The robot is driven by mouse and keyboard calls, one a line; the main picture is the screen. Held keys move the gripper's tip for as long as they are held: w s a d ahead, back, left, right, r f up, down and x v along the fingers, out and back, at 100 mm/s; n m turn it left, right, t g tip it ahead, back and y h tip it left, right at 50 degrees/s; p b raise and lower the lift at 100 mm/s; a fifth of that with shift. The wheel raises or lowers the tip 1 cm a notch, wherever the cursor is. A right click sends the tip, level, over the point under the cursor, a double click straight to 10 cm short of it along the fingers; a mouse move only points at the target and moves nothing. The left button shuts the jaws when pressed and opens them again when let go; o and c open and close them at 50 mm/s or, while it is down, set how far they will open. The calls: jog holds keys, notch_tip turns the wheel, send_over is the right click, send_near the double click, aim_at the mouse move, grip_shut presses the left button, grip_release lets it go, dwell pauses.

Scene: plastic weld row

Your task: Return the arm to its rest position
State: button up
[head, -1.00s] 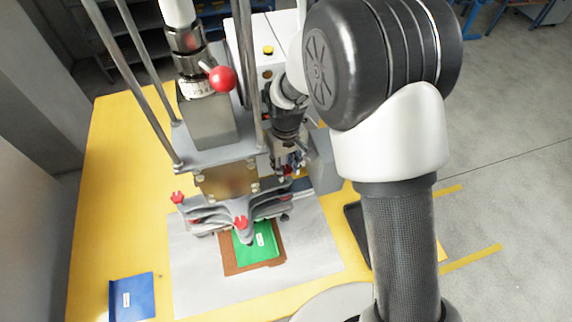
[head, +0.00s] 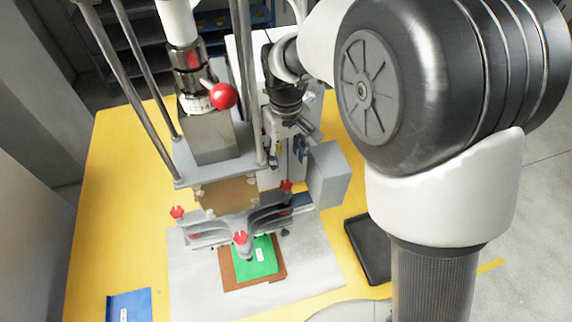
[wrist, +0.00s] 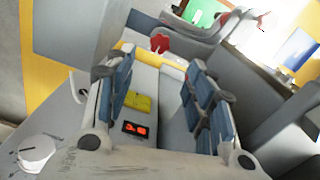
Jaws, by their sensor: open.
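My arm rises on the right of the head view and reaches over to the press. My gripper (wrist: 165,95) shows large in the wrist view, with its blue-padded fingers apart and nothing between them. In the head view the gripper (head: 288,150) is small and partly hidden, behind the grey block and beside the press column. The welding press (head: 215,160) stands on the yellow table (head: 110,190), with a red ball lever (head: 223,96). Under its head a green pouch (head: 262,262) lies on a brown board (head: 235,275).
A grey box (head: 330,175) sits at the press's right side, close to my gripper. A black tray (head: 368,250) lies to the right, partly behind my arm. A blue pouch (head: 130,305) lies front left. A red digital display (wrist: 134,128) shows beyond the fingers.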

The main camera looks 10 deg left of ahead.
jog(key=shift+r, duration=0.4)
jog(key=s+d+r+m+t+b, duration=0.1)
jog(key=s+d+r+b, duration=0.1)
jog(key=d, duration=0.2)
jog(key=s+d+r+m+b, duration=0.1)
jog(key=s+d+r, duration=0.1)
jog(key=d+r, duration=0.15)
jog(key=s+d+f+m+t+b, duration=0.1)
jog(key=s+d+m+b, duration=0.1)
jog(key=s+d, duration=0.5)
jog(key=s+d+f+m+t+b, duration=0.2)
jog(key=s+d+b, duration=0.3)
jog(key=s, duration=0.5)
jog(key=shift+d+m+t, duration=0.3)
jog(key=shift+d+m, duration=0.4)
jog(key=shift+d, duration=0.5)
jog(key=shift+w, duration=0.1)
jog(key=shift+c, duration=0.5)
